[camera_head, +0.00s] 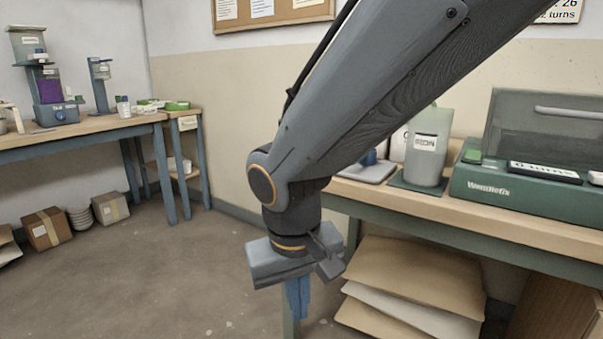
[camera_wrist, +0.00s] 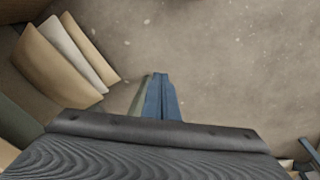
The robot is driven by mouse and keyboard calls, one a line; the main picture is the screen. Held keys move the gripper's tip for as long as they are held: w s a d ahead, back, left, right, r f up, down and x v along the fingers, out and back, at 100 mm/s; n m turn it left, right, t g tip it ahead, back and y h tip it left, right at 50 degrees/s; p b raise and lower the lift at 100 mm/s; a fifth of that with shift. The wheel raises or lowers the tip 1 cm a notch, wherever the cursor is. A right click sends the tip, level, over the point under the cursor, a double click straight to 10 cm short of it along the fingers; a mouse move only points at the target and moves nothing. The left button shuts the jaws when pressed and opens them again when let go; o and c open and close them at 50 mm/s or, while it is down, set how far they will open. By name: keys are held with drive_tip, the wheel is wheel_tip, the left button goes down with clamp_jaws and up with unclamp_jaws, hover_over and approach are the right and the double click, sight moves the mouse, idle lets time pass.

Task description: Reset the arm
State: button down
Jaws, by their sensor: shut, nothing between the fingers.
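My arm reaches down from the upper right in the head view, bent at the elbow. My gripper (camera_head: 298,312) points down in front of the right-hand bench, over the open floor. Its blue fingers are together with nothing between them. In the wrist view the fingers (camera_wrist: 160,98) also show closed and empty, with bare floor beyond them. The front bench leg is partly hidden behind the fingers.
The right bench (camera_head: 430,205) carries a grey-green canister (camera_head: 426,160) and a green machine (camera_head: 520,190). Sacks or boards (camera_head: 415,280) are stacked below it. Another bench (camera_head: 80,128) stands at the left, with boxes (camera_head: 46,229) on the floor. The middle floor is clear.

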drive_tip(key=s+a+f+n+g+y, duration=0.1)
drive_tip(key=s+f+n+g, duration=0.15)
drive_tip(key=s+f, duration=0.5)
drive_tip(key=s+d+r+m+p, duration=0.1)
drive_tip(key=d+r+m+p, duration=0.2)
drive_tip(key=d+r+p, duration=0.7)
drive_tip(key=d+r+m+p, duration=0.3)
drive_tip(key=d+r+p, duration=0.7)
drive_tip(key=r+p, duration=0.8)
drive_tip(key=shift+s+d+r+m+h+p, duration=0.3)
drive_tip(key=shift+s+d+r+m+p, duration=0.05)
drive_tip(key=shift+d+p, duration=0.05)
drive_tip(key=shift+t, duration=0.25)
